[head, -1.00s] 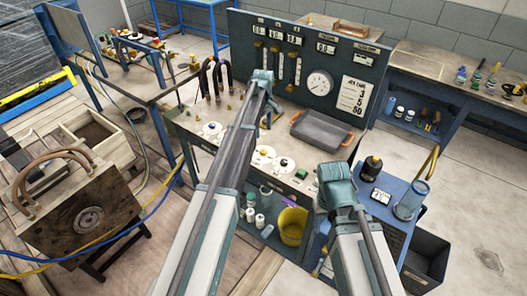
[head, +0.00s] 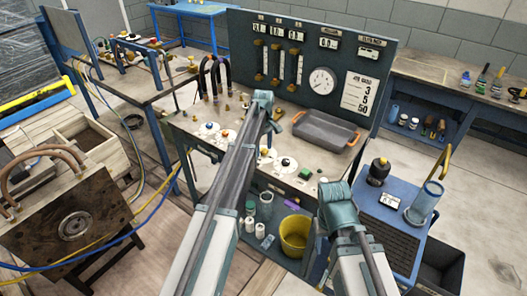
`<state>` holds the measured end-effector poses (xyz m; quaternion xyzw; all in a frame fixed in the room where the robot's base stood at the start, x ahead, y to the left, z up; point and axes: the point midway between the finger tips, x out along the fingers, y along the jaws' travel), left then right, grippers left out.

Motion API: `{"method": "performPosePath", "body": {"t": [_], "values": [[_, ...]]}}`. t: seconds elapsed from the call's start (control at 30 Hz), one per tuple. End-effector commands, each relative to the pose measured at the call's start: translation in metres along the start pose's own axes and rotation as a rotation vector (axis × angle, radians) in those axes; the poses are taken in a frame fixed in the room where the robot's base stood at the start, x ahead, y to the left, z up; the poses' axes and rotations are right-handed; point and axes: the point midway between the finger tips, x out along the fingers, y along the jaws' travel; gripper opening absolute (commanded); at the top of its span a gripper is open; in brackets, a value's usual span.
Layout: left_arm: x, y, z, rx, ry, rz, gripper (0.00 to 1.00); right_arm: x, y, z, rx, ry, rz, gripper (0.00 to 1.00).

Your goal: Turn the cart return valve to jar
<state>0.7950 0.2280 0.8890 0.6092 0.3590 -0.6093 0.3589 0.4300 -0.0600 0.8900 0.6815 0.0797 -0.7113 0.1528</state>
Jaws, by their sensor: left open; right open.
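Round white dial plates with small knobs sit on the bench top: a blue-knobbed dial (head: 208,128), another dial (head: 227,136) beside it, and a black-knobbed dial (head: 285,164) nearer the front. I cannot tell which valve, if any of these, is the cart return valve; its label is not readable. A clear jar (head: 424,203) stands upright on the blue cart (head: 395,222) at right. My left gripper (head: 268,118) is open above the bench, partly hiding the dials behind its arm. My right gripper (head: 338,203) is open near the bench's front right corner, left of the cart.
A grey tray (head: 326,131) lies on the bench before the upright gauge panel (head: 330,55). A dark bottle (head: 378,171) stands on the cart. A yellow bucket (head: 294,235) sits on the lower shelf. Hoses (head: 150,215) run at left. Floor at far right is clear.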

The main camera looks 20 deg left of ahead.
Motion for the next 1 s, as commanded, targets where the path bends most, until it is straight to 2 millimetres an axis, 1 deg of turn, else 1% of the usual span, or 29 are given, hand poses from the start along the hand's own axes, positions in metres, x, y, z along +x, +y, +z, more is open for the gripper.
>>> {"method": "performPosePath", "body": {"t": [0.17,0.2,0.37,0.5,0.57,0.83,1.0], "values": [[-0.0008,0.0,0.0,0.0,0.0,0.0,0.71,-0.0008,0.0001,0.0001,0.0,0.0,0.0,0.5],[-0.0008,0.0,0.0,0.0,0.0,0.0,0.64,-0.0008,0.0001,0.0001,0.0,0.0,0.0,0.5],[-0.0008,0.0,0.0,0.0,0.0,0.0,0.35,-0.0008,0.0001,0.0,0.0,0.0,0.0,0.5],[-0.0008,0.0,0.0,0.0,0.0,0.0,0.1,-0.0008,0.0001,0.0001,0.0,0.0,0.0,0.5],[-0.0008,0.0,0.0,0.0,0.0,0.0,0.0,-0.0008,0.0001,0.0001,0.0,0.0,0.0,0.5],[-0.0007,0.0001,0.0,0.015,0.0,0.0,0.0,-0.0007,0.0001,0.0001,0.0,0.0,0.0,0.5],[-0.0007,0.0001,0.0,0.078,0.0,0.0,0.0,-0.0007,0.0001,0.0001,0.0,0.0,0.0,0.5]]}}
